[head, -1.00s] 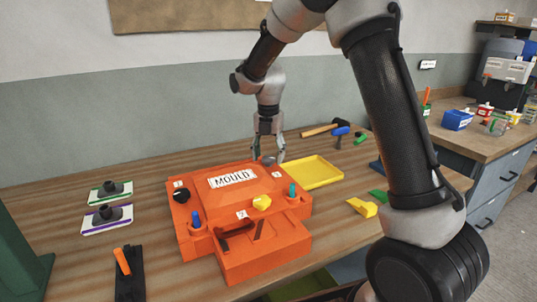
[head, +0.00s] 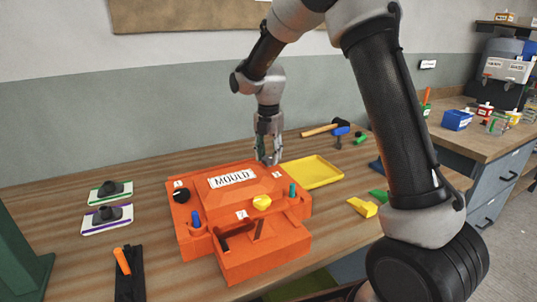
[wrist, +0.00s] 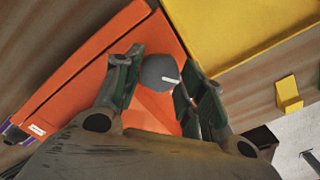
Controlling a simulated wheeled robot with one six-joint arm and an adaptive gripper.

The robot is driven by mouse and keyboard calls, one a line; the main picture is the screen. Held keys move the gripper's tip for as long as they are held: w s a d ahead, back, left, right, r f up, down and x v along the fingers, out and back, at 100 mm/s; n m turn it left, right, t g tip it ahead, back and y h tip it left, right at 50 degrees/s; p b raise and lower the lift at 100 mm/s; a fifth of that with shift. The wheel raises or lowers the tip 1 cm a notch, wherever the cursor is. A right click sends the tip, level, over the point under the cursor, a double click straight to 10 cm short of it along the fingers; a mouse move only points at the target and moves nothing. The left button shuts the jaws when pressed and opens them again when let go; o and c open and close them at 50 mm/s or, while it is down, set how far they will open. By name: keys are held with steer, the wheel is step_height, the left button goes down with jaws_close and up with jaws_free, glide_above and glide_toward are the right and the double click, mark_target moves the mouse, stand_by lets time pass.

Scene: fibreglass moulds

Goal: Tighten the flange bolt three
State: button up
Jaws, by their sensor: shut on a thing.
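The orange mould (head: 215,205) lies on the wooden bench with a white "MOULD" label on top. My gripper (head: 268,159) points down at its back right corner. In the wrist view, a round grey bolt head (wrist: 158,71) with a white line on it sits between my two dark green finger pads, which are shut on it.
A yellow tray (head: 318,173) lies just right of the mould, close to my gripper. A blue peg (head: 196,219) and a teal peg (head: 292,190) stand up from the mould. An orange-handled tool (head: 123,262) is at front left.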

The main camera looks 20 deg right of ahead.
steer(key=m, duration=1.2)
steer(key=shift+m, duration=0.3)
stand_by(0.4)
steer(key=o, duration=1)
